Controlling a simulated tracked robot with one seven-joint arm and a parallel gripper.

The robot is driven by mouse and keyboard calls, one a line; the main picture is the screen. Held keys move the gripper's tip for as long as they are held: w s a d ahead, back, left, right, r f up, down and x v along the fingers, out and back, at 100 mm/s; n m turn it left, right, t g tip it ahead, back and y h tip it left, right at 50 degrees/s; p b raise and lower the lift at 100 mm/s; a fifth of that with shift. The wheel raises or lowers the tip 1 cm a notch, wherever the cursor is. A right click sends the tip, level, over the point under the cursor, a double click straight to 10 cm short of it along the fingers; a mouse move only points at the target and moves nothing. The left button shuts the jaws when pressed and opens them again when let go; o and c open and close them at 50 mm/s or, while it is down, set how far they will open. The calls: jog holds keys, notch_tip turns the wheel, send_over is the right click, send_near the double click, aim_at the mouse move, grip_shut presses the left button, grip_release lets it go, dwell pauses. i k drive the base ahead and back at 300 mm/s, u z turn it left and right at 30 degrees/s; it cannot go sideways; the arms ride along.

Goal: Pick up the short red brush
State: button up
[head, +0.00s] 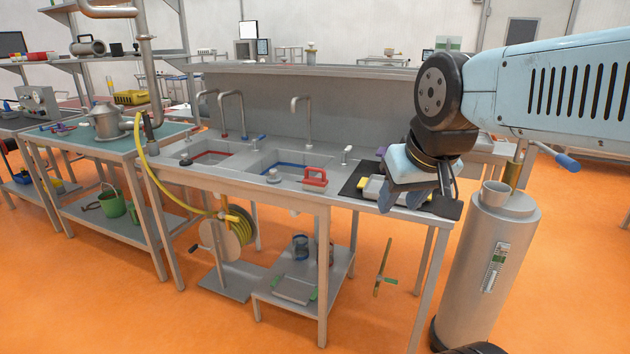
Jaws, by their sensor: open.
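A short red object with a loop-like handle (316,177), which looks like the red brush, stands on the metal sink counter (300,196), just right of the blue-edged basin. My gripper (403,196) is at the right end of the same counter, pointing down over a dark mat (351,184). It is open, and no object shows between its fingers. The red brush is to the left of my gripper, clear of it. My gripper and wrist hide part of the mat and a light tray (373,188) on it.
Taps (300,112) rise behind the basins. A small grey knob-like item (273,176) stands left of the brush. A grey cylinder (485,260) stands to the right. Orange floor is open in front.

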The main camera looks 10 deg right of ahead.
aim_at(314, 184)
jog(key=i, duration=0.9)
jog(key=u, duration=0.05)
